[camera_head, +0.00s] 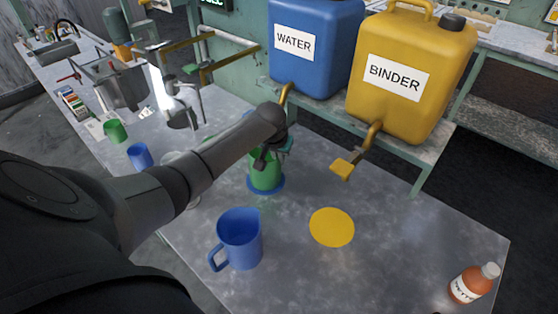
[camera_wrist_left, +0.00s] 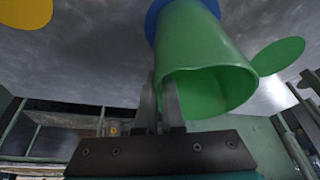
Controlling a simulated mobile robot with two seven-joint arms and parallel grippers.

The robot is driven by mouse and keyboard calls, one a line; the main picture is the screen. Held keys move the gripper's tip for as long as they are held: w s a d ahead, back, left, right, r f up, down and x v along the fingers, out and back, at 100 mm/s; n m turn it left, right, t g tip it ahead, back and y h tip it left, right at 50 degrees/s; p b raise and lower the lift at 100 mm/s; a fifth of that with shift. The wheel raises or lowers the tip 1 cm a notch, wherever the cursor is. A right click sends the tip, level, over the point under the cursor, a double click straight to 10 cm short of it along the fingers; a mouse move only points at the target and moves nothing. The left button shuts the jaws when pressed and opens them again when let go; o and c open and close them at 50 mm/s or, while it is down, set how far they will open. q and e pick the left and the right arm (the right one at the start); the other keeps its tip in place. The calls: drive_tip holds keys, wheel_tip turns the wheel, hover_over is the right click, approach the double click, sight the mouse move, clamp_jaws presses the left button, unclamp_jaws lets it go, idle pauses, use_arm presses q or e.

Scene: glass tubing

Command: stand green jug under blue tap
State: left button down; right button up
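The green jug (camera_head: 265,172) stands upright on a blue disc (camera_head: 267,188) on the table, partly hidden by my left arm. The blue tap (camera_head: 286,93) of the WATER container (camera_head: 300,45) is just above and behind it; its lower end is hidden. My left gripper (camera_head: 268,155) is at the jug. In the left wrist view, which looks inverted, the fingers (camera_wrist_left: 160,100) are close together at the side of the green jug (camera_wrist_left: 205,55), seemingly shut on its handle, which is mostly hidden. My right gripper is not in view.
A blue jug (camera_head: 239,240) stands in front, near a yellow disc (camera_head: 332,227). The yellow BINDER container (camera_head: 408,75) has a yellow tap (camera_head: 345,168). An orange bottle (camera_head: 472,284) is at the right. Green (camera_head: 115,131) and blue (camera_head: 139,156) cups stand at the left.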

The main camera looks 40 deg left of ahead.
use_arm(q)
drive_tip(key=shift+f, duration=0.15)
drive_tip(key=c, duration=1.5)
unclamp_jaws()
drive_tip(key=shift+f, duration=0.1)
drive_tip(key=o, duration=0.5)
drive_tip(key=p+v, duration=0.3)
drive_tip(key=v, duration=0.9)
drive_tip(key=shift+a, duration=0.1)
